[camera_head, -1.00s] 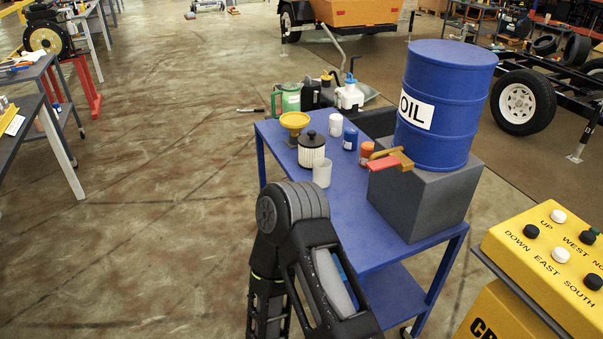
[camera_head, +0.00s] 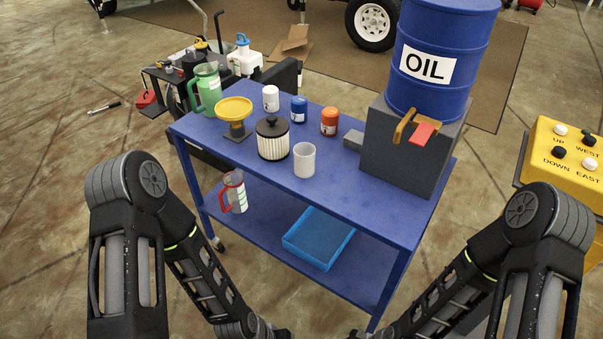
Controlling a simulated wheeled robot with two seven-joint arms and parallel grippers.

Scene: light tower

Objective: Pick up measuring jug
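A clear jug with a red handle and pale markings (camera_head: 235,192) stands on the lower shelf of the blue cart (camera_head: 345,185), at its left end. It looks like a measuring jug. A green jug with a handle (camera_head: 207,88) stands at the back left corner of the cart top. I cannot tell for certain which of the two the task names. Both my arms reach down in front of the cart, and their far ends run out at the bottom edge. Neither gripper shows.
The cart top holds a yellow funnel (camera_head: 234,110), a ribbed filter (camera_head: 272,140), a white cup (camera_head: 304,160), small cans and an oil drum (camera_head: 440,60) on a grey block. A blue tray (camera_head: 318,238) lies on the lower shelf. A yellow control box (camera_head: 565,160) stands right.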

